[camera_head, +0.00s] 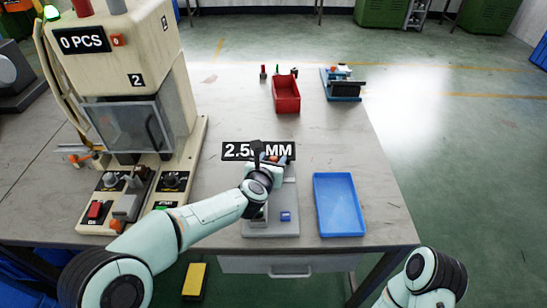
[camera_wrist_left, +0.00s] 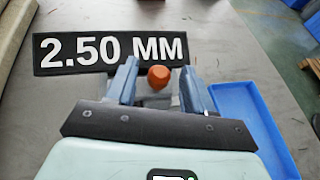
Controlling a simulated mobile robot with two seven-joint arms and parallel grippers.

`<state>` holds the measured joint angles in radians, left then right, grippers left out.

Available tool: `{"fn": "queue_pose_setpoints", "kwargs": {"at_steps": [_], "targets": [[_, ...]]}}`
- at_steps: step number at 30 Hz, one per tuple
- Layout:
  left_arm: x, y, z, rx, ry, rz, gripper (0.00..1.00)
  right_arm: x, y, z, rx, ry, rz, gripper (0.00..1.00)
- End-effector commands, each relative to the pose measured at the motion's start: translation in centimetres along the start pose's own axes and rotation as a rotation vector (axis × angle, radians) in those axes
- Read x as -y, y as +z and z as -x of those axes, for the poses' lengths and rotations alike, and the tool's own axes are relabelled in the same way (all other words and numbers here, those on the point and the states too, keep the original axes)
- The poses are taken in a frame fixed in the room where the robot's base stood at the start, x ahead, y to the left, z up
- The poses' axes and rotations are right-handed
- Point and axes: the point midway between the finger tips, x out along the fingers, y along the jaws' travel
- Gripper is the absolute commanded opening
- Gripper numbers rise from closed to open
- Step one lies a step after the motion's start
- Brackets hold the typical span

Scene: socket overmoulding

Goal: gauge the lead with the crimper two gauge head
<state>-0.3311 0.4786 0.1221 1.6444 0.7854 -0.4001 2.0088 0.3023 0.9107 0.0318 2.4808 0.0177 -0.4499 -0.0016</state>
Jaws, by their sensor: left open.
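The gauge (camera_head: 290,190) is a grey stand on the table, with a black readout board (camera_head: 236,151) behind it showing 2.50 MM; the board also shows in the left wrist view (camera_wrist_left: 108,50). My left gripper (camera_head: 274,160) is over the stand and hides much of it, including the gauge head. Its blue fingers are open, on either side of an orange knob (camera_wrist_left: 159,76) in the left wrist view; I cannot tell whether they touch it. A small blue block (camera_head: 286,216) is on the stand's base. I cannot make out the lead for certain. My right gripper is out of view.
The crimper (camera_head: 175,60), marked 2 and reading 0 PCS, stands at the left. An empty blue tray (camera_head: 339,205) lies right of the gauge. A red bin (camera_head: 286,93) and a blue fixture (camera_head: 341,86) are farther back. The table's right side is clear.

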Motion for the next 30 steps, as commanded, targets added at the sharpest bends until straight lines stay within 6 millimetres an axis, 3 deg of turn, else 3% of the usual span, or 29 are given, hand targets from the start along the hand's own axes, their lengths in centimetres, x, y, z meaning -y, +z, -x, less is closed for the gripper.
{"fn": "queue_pose_setpoints", "kwargs": {"at_steps": [6, 14, 15, 18, 20, 26, 30], "targets": [[0.0, 0.0, -1.7, 0.0, 0.001, -0.001, 0.52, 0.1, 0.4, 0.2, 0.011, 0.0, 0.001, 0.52], [0.0, 0.0, -1.9, 0.0, 0.0, -0.001, 0.52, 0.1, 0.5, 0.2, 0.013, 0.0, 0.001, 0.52], [0.0, 0.0, -1.9, 0.0, 0.0, -0.001, 0.49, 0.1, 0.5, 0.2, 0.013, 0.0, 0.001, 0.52], [0.0, 0.0, -1.9, 0.0, 0.0, -0.001, 0.17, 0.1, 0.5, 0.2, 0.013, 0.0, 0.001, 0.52], [0.0, 0.0, -1.9, 0.0, 0.0, -0.001, 0.0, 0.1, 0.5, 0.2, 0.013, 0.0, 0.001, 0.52], [0.5, 0.1, -1.9, 0.001, -0.002, -0.001, 0.0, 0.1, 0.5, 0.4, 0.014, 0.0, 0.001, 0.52], [2.6, 0.5, -2.4, 0.003, -0.005, -0.001, 0.0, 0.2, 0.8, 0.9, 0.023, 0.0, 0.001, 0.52]]}}
